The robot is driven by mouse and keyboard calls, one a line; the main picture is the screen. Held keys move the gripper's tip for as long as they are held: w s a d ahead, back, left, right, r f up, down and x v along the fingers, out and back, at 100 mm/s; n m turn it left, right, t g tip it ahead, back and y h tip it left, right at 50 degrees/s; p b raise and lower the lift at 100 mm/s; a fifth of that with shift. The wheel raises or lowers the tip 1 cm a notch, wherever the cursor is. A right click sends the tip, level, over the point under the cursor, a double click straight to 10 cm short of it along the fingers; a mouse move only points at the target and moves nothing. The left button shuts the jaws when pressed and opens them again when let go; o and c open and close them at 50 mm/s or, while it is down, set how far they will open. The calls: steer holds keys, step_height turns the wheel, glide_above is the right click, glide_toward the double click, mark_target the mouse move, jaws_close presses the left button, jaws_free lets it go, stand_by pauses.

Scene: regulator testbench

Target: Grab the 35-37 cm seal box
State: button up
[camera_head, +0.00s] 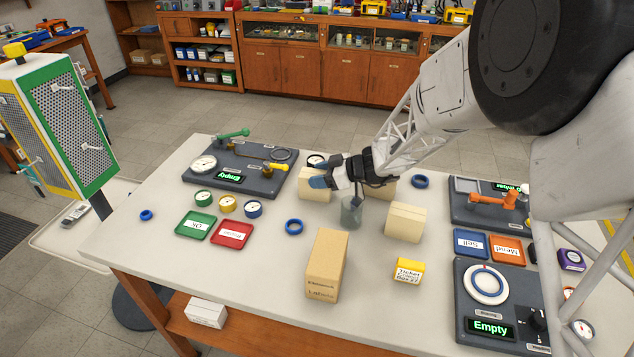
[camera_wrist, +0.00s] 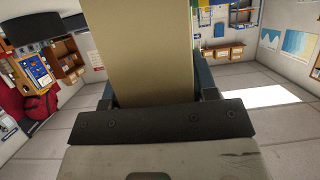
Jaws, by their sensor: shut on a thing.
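Several plain beige boxes are on the white table in the head view. My gripper (camera_head: 320,173) reaches in from the right, its blue fingertips on either side of the left beige box (camera_head: 313,194). In the wrist view this box (camera_wrist: 150,45) fills the space between my fingers, which are shut on it. I cannot tell whether it rests on the table or is slightly raised. A second beige box (camera_head: 382,192) is partly hidden behind my gripper, and a third (camera_head: 405,222) stands to the right. No size label is readable on any of them.
A tall cardboard box (camera_head: 326,265) and a yellow-topped ticket box (camera_head: 408,271) are in front. A gauge panel (camera_head: 238,167) lies left. Green (camera_head: 196,225) and red (camera_head: 231,234) trays lie front left.

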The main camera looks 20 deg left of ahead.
steer(key=shift+r, duration=5)
